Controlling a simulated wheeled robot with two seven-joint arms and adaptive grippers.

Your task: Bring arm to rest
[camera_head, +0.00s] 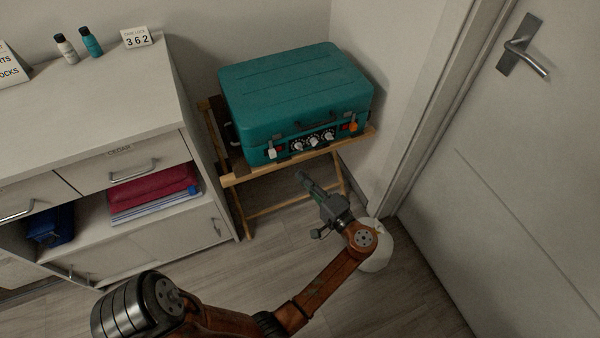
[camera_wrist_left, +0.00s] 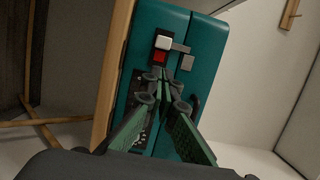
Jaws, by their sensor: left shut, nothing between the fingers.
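My left arm comes in from the bottom left of the head view, and its gripper (camera_head: 303,178) is in front of and below the teal case, apart from it as far as I can see. In the left wrist view the gripper's green fingers (camera_wrist_left: 163,84) meet at the tips with nothing between them. The teal case (camera_head: 295,85) lies closed on a wooden folding stand (camera_head: 233,179). Its front has several dials, latches and a handle. The case also fills the middle of the left wrist view (camera_wrist_left: 160,20). My right gripper is in neither view.
A white cubby unit (camera_head: 75,120) with drawers stands at the left, holding a dark red folded item (camera_head: 150,190) and a blue item (camera_head: 50,226). A white door (camera_head: 525,170) is at the right. A round white object (camera_head: 376,258) is behind my arm.

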